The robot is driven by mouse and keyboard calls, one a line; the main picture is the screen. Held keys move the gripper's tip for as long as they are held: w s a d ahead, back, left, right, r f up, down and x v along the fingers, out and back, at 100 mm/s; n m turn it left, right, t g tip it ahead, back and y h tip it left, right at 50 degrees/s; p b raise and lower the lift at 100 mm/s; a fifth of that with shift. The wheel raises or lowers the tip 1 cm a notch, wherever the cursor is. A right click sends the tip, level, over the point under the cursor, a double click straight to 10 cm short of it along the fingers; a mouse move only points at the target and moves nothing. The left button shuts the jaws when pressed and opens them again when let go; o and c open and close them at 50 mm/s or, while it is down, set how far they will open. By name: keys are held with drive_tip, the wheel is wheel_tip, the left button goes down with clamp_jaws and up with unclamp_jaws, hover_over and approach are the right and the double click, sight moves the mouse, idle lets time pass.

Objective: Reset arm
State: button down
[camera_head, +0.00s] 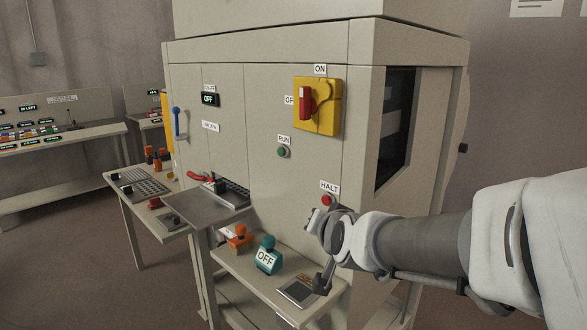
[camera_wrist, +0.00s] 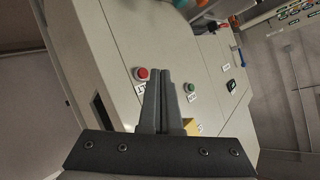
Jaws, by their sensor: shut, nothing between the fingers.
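My arm reaches in from the right in the head view, and my gripper (camera_head: 322,286) points down in front of the cabinet, over the low shelf. In the wrist view my gripper (camera_wrist: 162,72) has its two dark fingers together, with nothing between them. The cabinet (camera_head: 262,130) is a large beige box. The red HALT button (camera_head: 326,200) is just above my wrist in the head view. In the wrist view the red button (camera_wrist: 141,74) appears left of the fingertips and the green RUN button (camera_wrist: 190,88) to their right. I cannot tell whether the fingers touch the panel.
A yellow switch plate with a red handle (camera_head: 308,100) is high on the cabinet. The low shelf (camera_head: 262,298) holds a teal OFF block (camera_head: 268,256), an orange block (camera_head: 237,237) and a dark flat device (camera_head: 297,291). A grey side tray (camera_head: 190,208) juts out leftward. Open floor (camera_head: 90,270) lies left.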

drive_tip(key=s+d+n+g+h+p, duration=0.1)
drive_tip(key=s+d+n+g, duration=0.1)
drive_tip(key=s, duration=1)
drive_tip(key=s+d+n+g+h+p, duration=0.1)
drive_tip(key=s+d+g, duration=0.4)
drive_tip(key=s, duration=0.7)
drive_tip(key=shift+s+d+f+n+p, duration=0.35)
drive_tip(key=shift+d+n+p, duration=0.15)
drive_tip(key=shift+d, duration=0.35)
